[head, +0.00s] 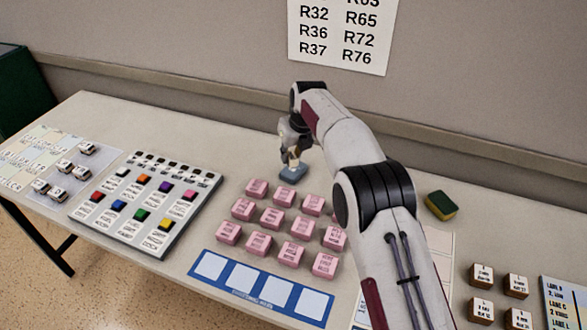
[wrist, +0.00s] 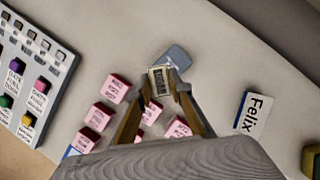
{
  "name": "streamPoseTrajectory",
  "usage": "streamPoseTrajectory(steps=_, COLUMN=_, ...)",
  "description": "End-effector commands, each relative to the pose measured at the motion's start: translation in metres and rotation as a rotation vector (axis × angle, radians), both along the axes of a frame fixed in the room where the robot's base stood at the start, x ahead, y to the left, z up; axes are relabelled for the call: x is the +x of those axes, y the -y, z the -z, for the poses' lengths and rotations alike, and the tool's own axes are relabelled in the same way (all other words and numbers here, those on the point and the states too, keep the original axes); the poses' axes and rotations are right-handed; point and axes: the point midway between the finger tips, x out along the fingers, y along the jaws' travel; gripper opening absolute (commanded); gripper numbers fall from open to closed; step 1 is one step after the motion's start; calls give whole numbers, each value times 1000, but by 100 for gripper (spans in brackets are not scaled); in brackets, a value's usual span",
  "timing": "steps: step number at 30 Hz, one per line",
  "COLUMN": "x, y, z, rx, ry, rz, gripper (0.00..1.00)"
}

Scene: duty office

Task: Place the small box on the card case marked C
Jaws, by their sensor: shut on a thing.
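My gripper (head: 291,160) is shut on a small cream box with a dark printed label. The small box (wrist: 158,81) shows between the fingertips (wrist: 162,88) in the wrist view; in the head view it is hard to make out. A blue-grey block (head: 293,174) lies on the table just below my gripper. It also shows just beyond the fingertips in the wrist view (wrist: 179,57). The held box overlaps its near edge in that view; I cannot tell whether they touch. I can read no letter C on it, and no case with a clear C shows.
Several pink labelled blocks (head: 272,218) stand in rows nearby. A blue strip with white squares (head: 262,287), a board of coloured buttons (head: 146,203), a name card (wrist: 254,113) reading Felix and a green-yellow sponge (head: 441,205) surround them. The table behind my gripper is clear.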

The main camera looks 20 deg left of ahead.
Motion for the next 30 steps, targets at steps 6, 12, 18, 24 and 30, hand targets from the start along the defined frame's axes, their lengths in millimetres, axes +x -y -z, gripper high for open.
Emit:
streamPoseTrajectory(steps=6, x=-1, y=-3, z=0, rx=0, ry=0, rz=3, gripper=4)
streamPoseTrajectory(steps=12, x=-1, y=-3, z=0, rx=0, ry=0, rz=3, gripper=4)
streamPoseTrajectory(steps=18, x=-1, y=-2, z=8, rx=-1, ry=-1, rz=3, gripper=4)
streamPoseTrajectory(steps=24, x=-1, y=-2, z=27, rx=-1, ry=-1, rz=3, gripper=4)
streamPoseTrajectory(steps=30, x=-1, y=-2, z=45, rx=-1, ry=-1, rz=3, gripper=4)
